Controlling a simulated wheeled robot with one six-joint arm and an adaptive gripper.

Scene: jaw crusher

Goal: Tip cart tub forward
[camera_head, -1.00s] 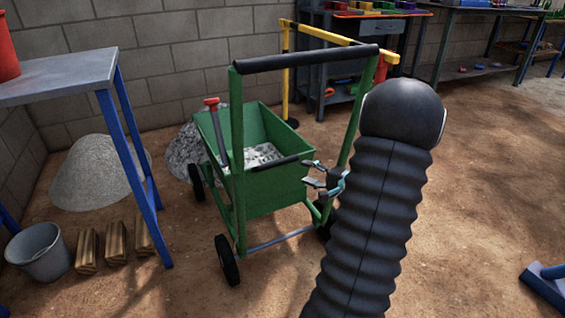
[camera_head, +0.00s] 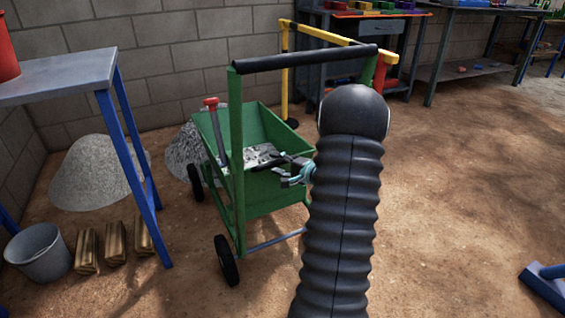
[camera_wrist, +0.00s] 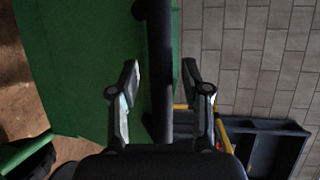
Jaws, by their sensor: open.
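The green cart tub (camera_head: 262,197) stands upright in its wheeled green frame, with grey rubble (camera_head: 262,155) inside. A short black bar (camera_wrist: 158,60) runs along the tub's near rim. My gripper (camera_head: 287,171) is at this rim, towards its right end, with my arm hiding the right side of the cart. In the wrist view my gripper (camera_wrist: 163,80) is open, with the black bar between its two fingers and no clear contact on either side. The green tub wall (camera_wrist: 85,60) fills the left of that view.
The cart's tall black-gripped handle (camera_head: 305,59) rises above the tub. A red-topped lever (camera_head: 211,103) stands at its left. A blue-legged table (camera_head: 60,75), bucket (camera_head: 39,252) and wooden blocks (camera_head: 87,250) are left. Open dirt floor lies right.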

